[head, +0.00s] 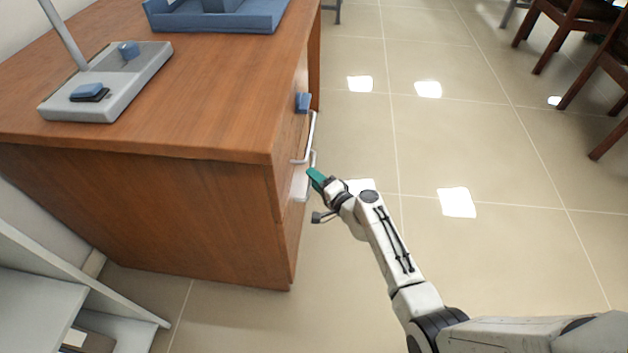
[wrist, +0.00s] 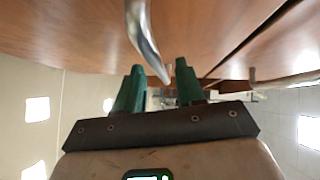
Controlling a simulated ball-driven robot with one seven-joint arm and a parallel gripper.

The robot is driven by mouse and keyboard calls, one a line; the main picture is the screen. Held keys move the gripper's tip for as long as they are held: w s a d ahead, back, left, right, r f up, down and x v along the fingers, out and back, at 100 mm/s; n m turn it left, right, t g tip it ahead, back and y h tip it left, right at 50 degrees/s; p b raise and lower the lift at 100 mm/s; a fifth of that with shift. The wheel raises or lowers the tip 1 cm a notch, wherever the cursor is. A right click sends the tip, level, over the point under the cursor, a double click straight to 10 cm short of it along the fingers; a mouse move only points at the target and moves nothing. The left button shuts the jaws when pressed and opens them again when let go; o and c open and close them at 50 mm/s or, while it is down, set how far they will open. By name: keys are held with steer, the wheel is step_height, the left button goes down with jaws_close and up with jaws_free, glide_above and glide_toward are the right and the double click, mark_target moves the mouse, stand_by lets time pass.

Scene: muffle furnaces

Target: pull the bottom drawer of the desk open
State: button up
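The wooden desk (head: 190,205) stands at the left in the head view, its drawer side facing right and seen very edge-on. A metal bar handle (head: 312,130) sticks out from that side. A lower pale handle (head: 300,188) shows beneath it, partly behind my gripper. I cannot tell the drawers' edges apart here. My gripper (head: 315,178) is beside the desk front with green fingers. In the wrist view my gripper (wrist: 159,72) has its fingers apart, and a curved metal handle (wrist: 146,40) reaches down to the gap between them. I cannot tell whether they touch it.
A blue lock-like block (head: 303,102) sits on the desk front. A lamp base (head: 105,85) and a blue tray (head: 215,18) are on the desktop. White shelves (head: 50,280) stand at lower left. Tiled floor (head: 480,130) right of the desk is clear up to dark chairs (head: 570,30).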

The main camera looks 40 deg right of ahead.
steer(key=shift+w, duration=0.35)
steer(key=shift+c, duration=0.2)
jaws_close()
steer(key=shift+f, duration=0.1)
